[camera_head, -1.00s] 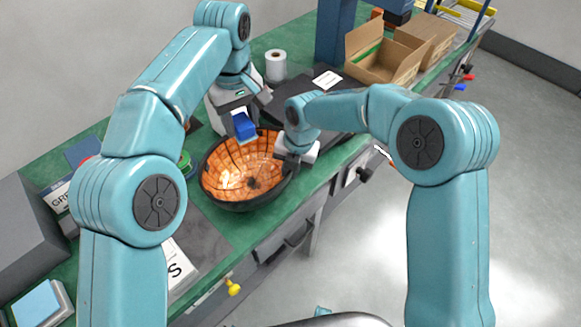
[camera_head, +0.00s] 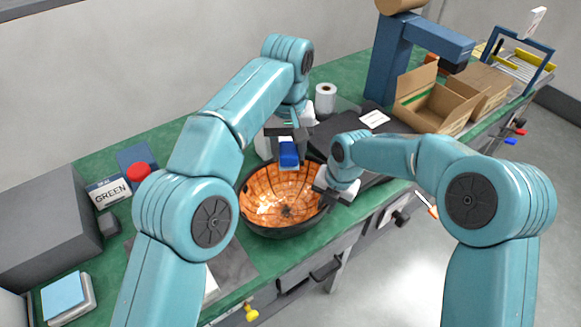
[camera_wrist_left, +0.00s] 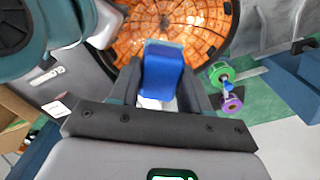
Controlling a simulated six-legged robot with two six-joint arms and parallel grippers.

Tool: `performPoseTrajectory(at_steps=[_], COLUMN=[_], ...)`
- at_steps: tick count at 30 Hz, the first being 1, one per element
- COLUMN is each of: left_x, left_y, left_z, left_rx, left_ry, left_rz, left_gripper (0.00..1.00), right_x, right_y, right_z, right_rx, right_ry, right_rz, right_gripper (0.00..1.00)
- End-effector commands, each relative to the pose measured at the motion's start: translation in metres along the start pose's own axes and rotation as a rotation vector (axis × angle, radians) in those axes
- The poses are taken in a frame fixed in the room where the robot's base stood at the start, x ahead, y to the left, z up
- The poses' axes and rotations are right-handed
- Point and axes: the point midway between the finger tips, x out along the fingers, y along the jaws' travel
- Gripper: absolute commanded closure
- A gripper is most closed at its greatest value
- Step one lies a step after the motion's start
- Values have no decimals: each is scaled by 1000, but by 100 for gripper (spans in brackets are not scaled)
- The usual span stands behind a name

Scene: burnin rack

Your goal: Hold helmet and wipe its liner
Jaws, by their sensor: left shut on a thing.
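The helmet (camera_head: 270,229) lies with its open side up on the green bench, black outside with an orange gridded liner (camera_head: 262,197). My left gripper (camera_head: 288,152) is shut on a blue block-like wiper (camera_head: 289,155) above the liner's far side. In the left wrist view the blue wiper (camera_wrist_left: 163,72) sits between the fingers, in front of the orange liner (camera_wrist_left: 195,22). I cannot tell whether it touches the liner. My right gripper (camera_head: 328,190) is at the helmet's right rim; its fingers are mostly hidden, so its grip is unclear.
A white roll (camera_head: 325,98) and an open cardboard box (camera_head: 433,103) stand farther back on the bench. Green and purple spools (camera_wrist_left: 221,72) are beside the helmet in the wrist view.

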Motion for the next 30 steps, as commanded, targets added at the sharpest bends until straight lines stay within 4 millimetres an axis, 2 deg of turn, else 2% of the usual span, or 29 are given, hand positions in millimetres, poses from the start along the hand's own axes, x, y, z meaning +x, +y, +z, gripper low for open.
performPoseTrajectory(at_steps=[6, 9, 11, 23, 30], left_x=[31, 49, 59, 85, 112], left_y=[6, 6, 4, -5, -5], left_z=[-2, 0, 3, 8, 8], left_rx=[555, 770, 855, 867, 867], left_ry=[-5, -7, -6, -4, -4], left_rz=[-1, -1, -1, -1, -1], left_gripper=[78, 78, 78, 78, 78], right_x=[0, 0, 0, 0, 0], right_y=[0, 0, 0, 0, 0], right_z=[0, 0, 0, 0, 0], right_rx=[-1, -1, -1, -1, -1], right_ry=[1, 1, 1, 1, 1], right_rz=[-1, -1, -1, -1, -1], right_gripper=[100, 100, 100, 100, 100])
